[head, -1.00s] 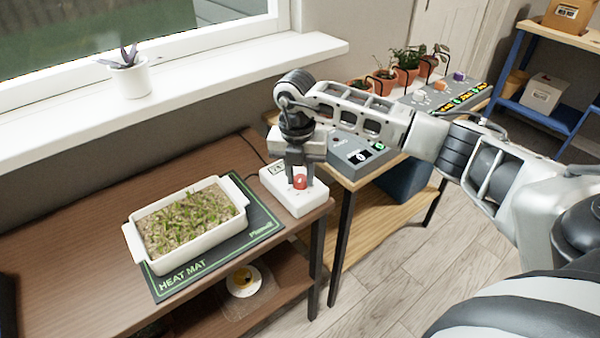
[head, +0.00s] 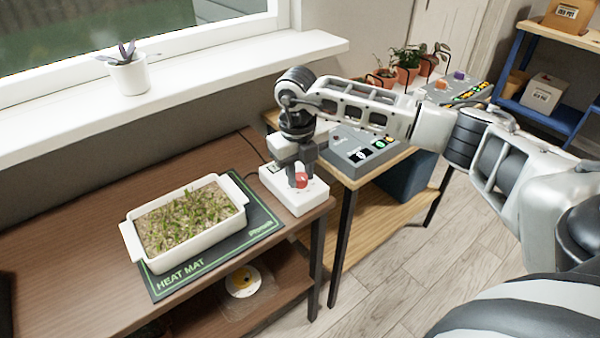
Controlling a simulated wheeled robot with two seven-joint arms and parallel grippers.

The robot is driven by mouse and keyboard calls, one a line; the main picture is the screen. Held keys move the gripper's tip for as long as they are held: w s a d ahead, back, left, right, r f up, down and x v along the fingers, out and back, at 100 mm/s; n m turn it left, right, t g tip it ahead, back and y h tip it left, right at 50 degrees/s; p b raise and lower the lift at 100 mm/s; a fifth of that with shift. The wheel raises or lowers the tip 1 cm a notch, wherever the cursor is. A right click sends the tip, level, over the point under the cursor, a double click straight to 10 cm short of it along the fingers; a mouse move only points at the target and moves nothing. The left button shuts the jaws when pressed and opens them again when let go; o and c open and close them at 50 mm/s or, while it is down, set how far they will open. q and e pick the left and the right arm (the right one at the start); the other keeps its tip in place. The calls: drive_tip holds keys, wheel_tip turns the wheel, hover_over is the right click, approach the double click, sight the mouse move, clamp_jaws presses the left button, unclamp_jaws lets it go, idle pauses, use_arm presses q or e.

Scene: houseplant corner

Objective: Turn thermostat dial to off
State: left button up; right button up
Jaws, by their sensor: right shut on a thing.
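The thermostat is a white box (head: 296,199) on the right end of the brown table, with a red dial (head: 302,181) on its top face. My right gripper (head: 298,183) points down over the box and is shut on the red dial. The fingers hide part of the dial and box, so I cannot read the dial's setting. My left gripper is not in view.
A white tray of seedlings (head: 133,243) sits on a black heat mat (head: 200,272) left of the thermostat. A grey control box (head: 358,160) stands on the lighter table behind. A potted plant (head: 128,76) is on the windowsill (head: 220,80).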

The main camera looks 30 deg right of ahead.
drive_tip(key=shift+n, duration=1)
drive_tip(key=n+b, duration=0.1)
drive_tip(key=n, duration=0.3)
drive_tip(key=n+b, duration=0.1)
drive_tip(key=n, duration=0.4)
drive_tip(key=shift+d, duration=0.1)
drive_tip(key=n+b, duration=0.1)
drive_tip(key=n, duration=0.3)
drive_tip(key=shift+n+t, duration=0.3)
drive_tip(key=shift+n+b, duration=0.45)
drive_tip(key=shift+n, duration=0.75)
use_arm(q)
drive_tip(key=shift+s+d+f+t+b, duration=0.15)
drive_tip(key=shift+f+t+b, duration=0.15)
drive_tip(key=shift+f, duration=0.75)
use_arm(e)
drive_tip(key=shift+r+n+y, duration=0.1)
drive_tip(key=shift+n+y, duration=0.2)
drive_tip(key=shift+n, duration=1.6)
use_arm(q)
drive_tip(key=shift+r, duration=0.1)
use_arm(e)
drive_tip(key=o, duration=1)
